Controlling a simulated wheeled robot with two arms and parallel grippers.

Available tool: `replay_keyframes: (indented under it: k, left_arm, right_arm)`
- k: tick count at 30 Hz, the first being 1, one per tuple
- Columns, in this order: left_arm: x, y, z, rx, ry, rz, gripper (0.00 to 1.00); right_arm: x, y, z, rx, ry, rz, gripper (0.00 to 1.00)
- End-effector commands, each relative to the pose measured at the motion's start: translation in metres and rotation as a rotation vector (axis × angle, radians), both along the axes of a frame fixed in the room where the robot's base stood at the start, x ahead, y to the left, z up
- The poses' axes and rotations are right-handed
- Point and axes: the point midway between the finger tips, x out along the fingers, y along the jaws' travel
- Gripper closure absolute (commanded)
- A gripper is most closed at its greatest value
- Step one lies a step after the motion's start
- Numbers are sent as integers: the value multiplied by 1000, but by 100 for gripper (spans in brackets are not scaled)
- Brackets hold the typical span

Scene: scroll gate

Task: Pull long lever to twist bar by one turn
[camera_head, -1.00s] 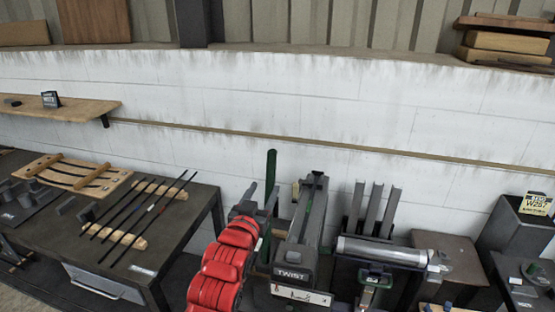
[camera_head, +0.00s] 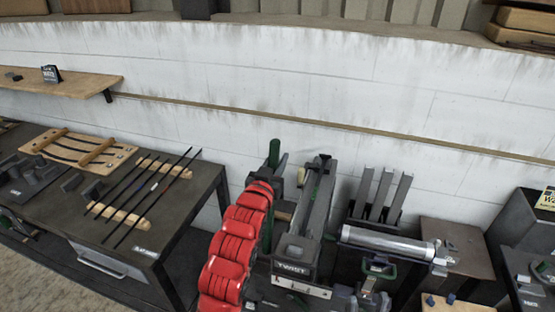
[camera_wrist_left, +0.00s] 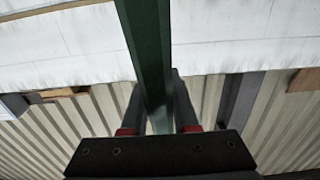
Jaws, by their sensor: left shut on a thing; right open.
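The twist machine (camera_head: 291,270) is a dark grey box labelled TWIST, with a long grey body (camera_head: 318,200) running back from it. The long green lever (camera_head: 274,152) stands upright at its left side. My left gripper (camera_head: 279,166) is at the lever's upper part, at the end of my red arm, and is shut on the lever. In the left wrist view, the green lever (camera_wrist_left: 146,40) runs between the two dark fingers of this gripper (camera_wrist_left: 160,112). My arm hides the lower lever. I cannot make out the twisted bar. My right gripper is not in view.
A dark table (camera_head: 190,215) with thin rods on wooden rests stands at the left. A grey cylinder (camera_head: 388,243) and a rack of upright grey bars (camera_head: 380,195) are right of the machine. The white wall (camera_head: 300,90) is behind. A wooden shelf (camera_head: 70,92) juts out at the left.

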Motion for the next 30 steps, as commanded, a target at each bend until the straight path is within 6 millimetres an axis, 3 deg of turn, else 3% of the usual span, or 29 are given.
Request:
replay_keyframes:
  k: [1,3,30]
  left_arm:
    - [0,0,0,0,1,0,89]
    - [0,0,0,0,1,0,100]
    - [0,0,-1,1,3,0,100]
  right_arm:
    - [0,0,0,0,0,0,48]
    - [0,0,0,0,0,0,48]
    - [0,0,0,0,0,0,48]
